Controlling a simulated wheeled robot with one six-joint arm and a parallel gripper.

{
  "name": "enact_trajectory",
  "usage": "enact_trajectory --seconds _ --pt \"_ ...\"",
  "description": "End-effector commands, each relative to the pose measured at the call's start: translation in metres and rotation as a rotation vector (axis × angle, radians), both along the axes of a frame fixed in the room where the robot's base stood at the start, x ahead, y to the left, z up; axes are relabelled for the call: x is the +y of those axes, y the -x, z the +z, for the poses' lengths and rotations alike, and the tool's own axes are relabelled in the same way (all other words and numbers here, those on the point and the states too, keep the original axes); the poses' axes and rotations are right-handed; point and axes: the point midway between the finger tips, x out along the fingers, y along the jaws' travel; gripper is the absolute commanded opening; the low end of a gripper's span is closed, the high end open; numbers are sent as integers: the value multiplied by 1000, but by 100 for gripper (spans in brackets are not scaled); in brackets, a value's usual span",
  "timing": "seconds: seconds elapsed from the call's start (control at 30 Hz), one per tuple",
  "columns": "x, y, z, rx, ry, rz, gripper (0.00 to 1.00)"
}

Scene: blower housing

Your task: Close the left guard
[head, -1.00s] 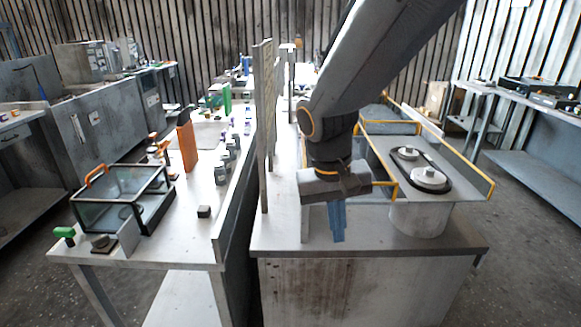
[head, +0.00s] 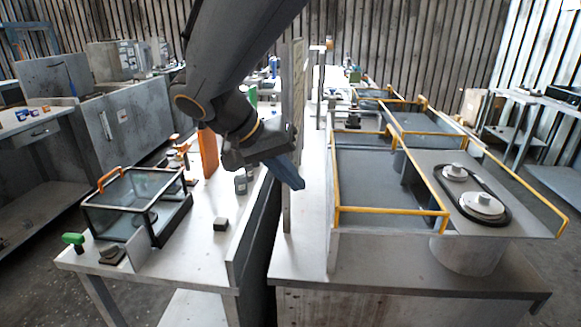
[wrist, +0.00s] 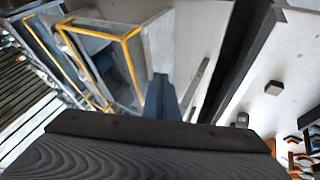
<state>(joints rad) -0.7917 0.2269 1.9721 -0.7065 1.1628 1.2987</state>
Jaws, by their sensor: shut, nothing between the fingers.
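The blower housing stands on the right-hand bench in the head view, with a grey plate (head: 480,165) carrying two pale pulleys and a black belt. Left of the pulleys is a grey panel with yellow edging, the left guard (head: 385,210); a yellow rail also runs along the plate's right side. I cannot tell the guard's exact angle. My gripper (head: 298,184), with blue fingers, is shut and empty. It hangs left of the guard, apart from it, above the gap between the benches. In the wrist view the fingers (wrist: 161,95) point towards the yellow-edged frames (wrist: 100,50).
An upright post (head: 288,140) stands close beside my gripper. On the left bench are a glass box with an orange handle (head: 108,178), a small dark block (head: 221,224) and a green-topped item (head: 73,239). The right bench's front strip (head: 400,270) is clear.

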Motion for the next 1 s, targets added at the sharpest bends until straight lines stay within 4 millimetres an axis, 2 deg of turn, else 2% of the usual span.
enact_trajectory --seconds 0.27,0.4,0.53,1.0 --pt "-29 -19 -42 4 2 -4 0" --pt "-50 -17 -38 2 0 -5 0" --pt "-61 -17 -39 1 0 -3 0" --pt "-66 -18 -41 0 -1 -1 0"
